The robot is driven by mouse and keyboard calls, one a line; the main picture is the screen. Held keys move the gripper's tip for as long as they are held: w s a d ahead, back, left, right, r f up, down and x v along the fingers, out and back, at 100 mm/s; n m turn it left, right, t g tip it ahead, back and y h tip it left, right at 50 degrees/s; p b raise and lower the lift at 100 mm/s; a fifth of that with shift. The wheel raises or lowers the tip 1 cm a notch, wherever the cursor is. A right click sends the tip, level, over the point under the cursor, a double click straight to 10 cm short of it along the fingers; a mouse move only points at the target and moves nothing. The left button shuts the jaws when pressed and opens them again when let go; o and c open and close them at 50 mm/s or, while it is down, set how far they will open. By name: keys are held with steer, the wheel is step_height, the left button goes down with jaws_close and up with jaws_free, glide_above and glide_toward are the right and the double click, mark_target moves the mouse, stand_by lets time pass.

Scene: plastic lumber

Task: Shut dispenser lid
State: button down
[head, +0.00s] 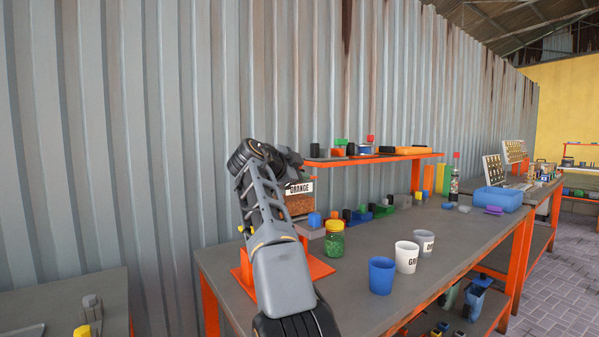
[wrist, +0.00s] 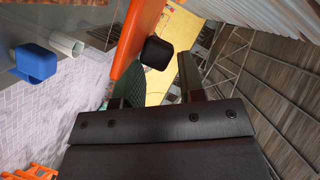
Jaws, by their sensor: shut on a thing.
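The dispenser (head: 299,200), a box labelled ORANGE with orange-brown contents, stands on the workbench below the left end of the orange shelf. My arm covers its left part. My gripper (head: 293,162) is at the top of the dispenser, and its fingertips are hard to make out there. I cannot tell whether this piece is the dispenser's lid. The lid's own position is not clear.
The orange shelf (head: 372,158) with small blocks runs close beside my gripper. A jar of green pellets (head: 334,241), a blue cup (head: 382,275) and two white cups stand on the workbench (head: 352,292). The bench around the cups is mostly clear.

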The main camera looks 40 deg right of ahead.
steer(key=shift+w+f, duration=0.3)
steer(key=shift+f, duration=0.05)
steer(key=c, duration=1.1)
jaws_free()
steer(key=shift+o, duration=0.7)
steer(key=shift+w, duration=0.2)
steer(key=shift+o, duration=0.4)
steer(key=shift+s+r, duration=0.15)
steer(key=shift+s, duration=0.05)
steer(key=v, duration=1.3)
steer(key=shift+a, duration=0.4)
